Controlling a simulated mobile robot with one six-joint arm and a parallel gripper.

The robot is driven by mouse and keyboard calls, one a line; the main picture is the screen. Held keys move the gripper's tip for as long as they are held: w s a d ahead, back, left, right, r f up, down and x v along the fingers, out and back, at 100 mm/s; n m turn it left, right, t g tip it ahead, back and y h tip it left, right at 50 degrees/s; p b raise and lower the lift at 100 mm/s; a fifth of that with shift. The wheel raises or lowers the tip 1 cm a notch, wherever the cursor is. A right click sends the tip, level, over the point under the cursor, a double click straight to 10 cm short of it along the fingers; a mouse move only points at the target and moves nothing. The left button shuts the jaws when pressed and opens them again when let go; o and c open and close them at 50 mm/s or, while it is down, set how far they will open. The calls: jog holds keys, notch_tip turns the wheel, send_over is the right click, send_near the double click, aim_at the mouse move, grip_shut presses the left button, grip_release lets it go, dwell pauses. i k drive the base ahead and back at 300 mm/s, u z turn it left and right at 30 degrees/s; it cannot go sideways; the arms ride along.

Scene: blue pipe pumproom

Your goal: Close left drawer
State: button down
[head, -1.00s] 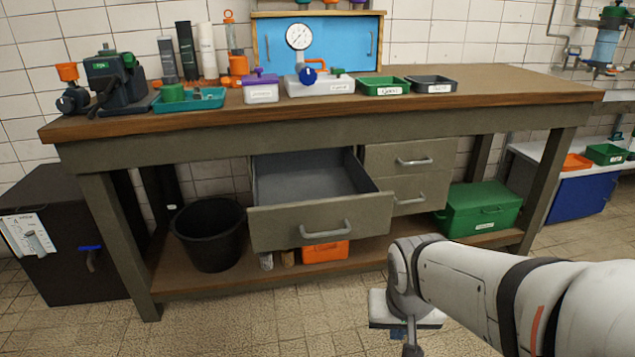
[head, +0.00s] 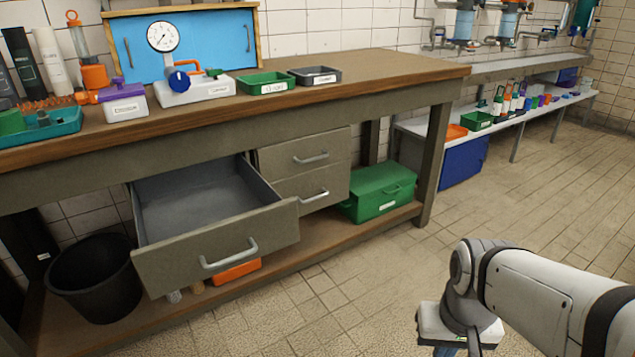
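The left drawer (head: 215,252) is pulled well out from under the workbench (head: 330,105) in the head view. It is grey-brown with a metal bar handle (head: 229,254) on its front, and its inside looks empty. My gripper (head: 460,350) is at the bottom of the picture, right of the drawer and apart from it. Its fingers are mostly cut off by the frame's lower edge, so I cannot tell whether they are open or shut.
Two shut drawers (head: 313,185) are stacked right of the open one. A black bucket (head: 97,280), an orange box (head: 237,271) and a green box (head: 381,190) are on the lower shelf. The tiled floor (head: 400,265) in front of the bench is clear.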

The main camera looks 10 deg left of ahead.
aim_at(196, 224)
jog(key=z, duration=0.75)
jog(key=i, duration=0.35)
jog(key=u, duration=1.6)
